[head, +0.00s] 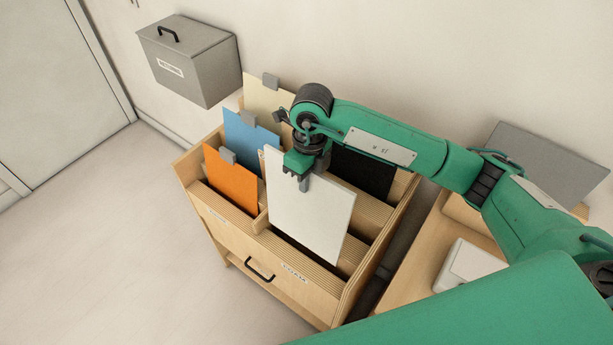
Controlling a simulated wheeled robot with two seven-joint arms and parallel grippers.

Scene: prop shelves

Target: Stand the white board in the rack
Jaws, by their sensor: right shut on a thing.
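The white board (312,215) is upright and slightly tilted over the front right part of the wooden rack (235,243). My right gripper (304,182) is shut on the board's top edge, with the arm reaching in from the right. The board's lower edge is near the front right slots; I cannot tell whether it is inside a slot or just above. The rack's left side holds an orange board (230,186), a blue board (240,133) and a cream board (262,97). A black board (365,175) stands behind the white one. My left gripper is not in view.
A grey lidded box (205,72) is on the wall at the back left. Right of the rack is a wooden surface (420,262) with a white box (465,265) and a grey panel (555,160). The floor at left is clear.

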